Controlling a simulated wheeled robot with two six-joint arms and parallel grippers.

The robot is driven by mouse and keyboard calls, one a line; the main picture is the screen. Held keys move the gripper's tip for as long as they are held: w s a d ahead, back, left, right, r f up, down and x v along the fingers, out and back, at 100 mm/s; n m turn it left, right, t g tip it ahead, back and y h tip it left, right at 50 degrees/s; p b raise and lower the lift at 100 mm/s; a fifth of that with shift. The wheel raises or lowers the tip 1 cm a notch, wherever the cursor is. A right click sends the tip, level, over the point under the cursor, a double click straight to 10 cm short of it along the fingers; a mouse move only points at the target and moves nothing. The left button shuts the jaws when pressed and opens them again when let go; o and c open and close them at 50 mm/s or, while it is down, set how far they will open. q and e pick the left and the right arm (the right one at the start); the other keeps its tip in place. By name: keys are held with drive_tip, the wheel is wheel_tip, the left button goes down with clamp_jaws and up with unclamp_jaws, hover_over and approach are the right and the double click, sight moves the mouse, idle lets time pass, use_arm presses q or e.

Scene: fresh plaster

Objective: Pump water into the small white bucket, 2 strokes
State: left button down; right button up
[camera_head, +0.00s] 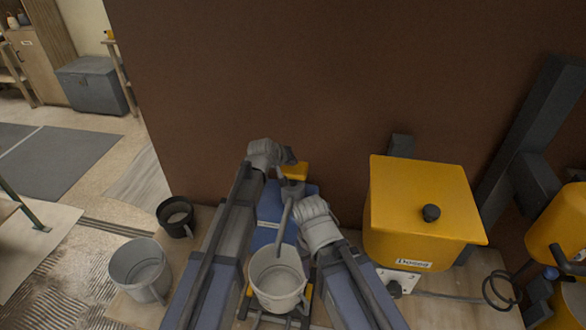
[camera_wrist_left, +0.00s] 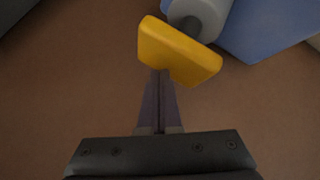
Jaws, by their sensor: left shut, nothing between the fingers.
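The small white bucket (camera_head: 300,291) stands upright at the front, below the lower end of a grey spout (camera_head: 284,232). The spout comes from a pump with a yellow head (camera_head: 296,172) on a blue container (camera_head: 268,213). My left gripper (camera_head: 288,157) is shut and empty at the yellow head. In the left wrist view, its closed fingers (camera_wrist_left: 160,76) reach the edge of the yellow head (camera_wrist_left: 180,52); I cannot tell whether they press on it. My right gripper (camera_head: 310,212) is beside the spout, above and behind the bucket. Its fingers are hidden. The water level is not clear.
A larger pale bucket (camera_head: 126,272) and a dark bucket (camera_head: 174,227) stand at the left. A yellow lidded box (camera_head: 412,205) with a black knob stands close on the right. A brown wall (camera_head: 300,75) rises behind the pump. More yellow equipment (camera_head: 560,225) is at the far right.

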sight(290, 171)
use_arm(q)
drive_tip(key=shift+f+b, duration=2.35)
drive_tip(key=shift+b, duration=0.05)
use_arm(e)
drive_tip(key=shift+f, duration=2.35)
use_arm(q)
drive_tip(key=shift+r, duration=0.1)
use_arm(e)
drive_tip(key=shift+r, duration=0.1)
use_arm(q)
drive_tip(key=shift+r+p, duration=2.65)
drive_tip(key=shift+p, duration=0.15)
use_arm(e)
drive_tip(key=shift+r, duration=2.65)
use_arm(q)
drive_tip(key=shift+r, duration=0.15)
use_arm(e)
drive_tip(key=shift+r, duration=0.1)
use_arm(q)
wheel_tip(290, 171, up, 5)
drive_tip(key=p, duration=0.5)
use_arm(e)
wheel_tip(290, 171, up, 5)
drive_tip(key=shift+f, duration=0.1)
drive_tip(key=shift+c, duration=0.2)
clamp_jaws()
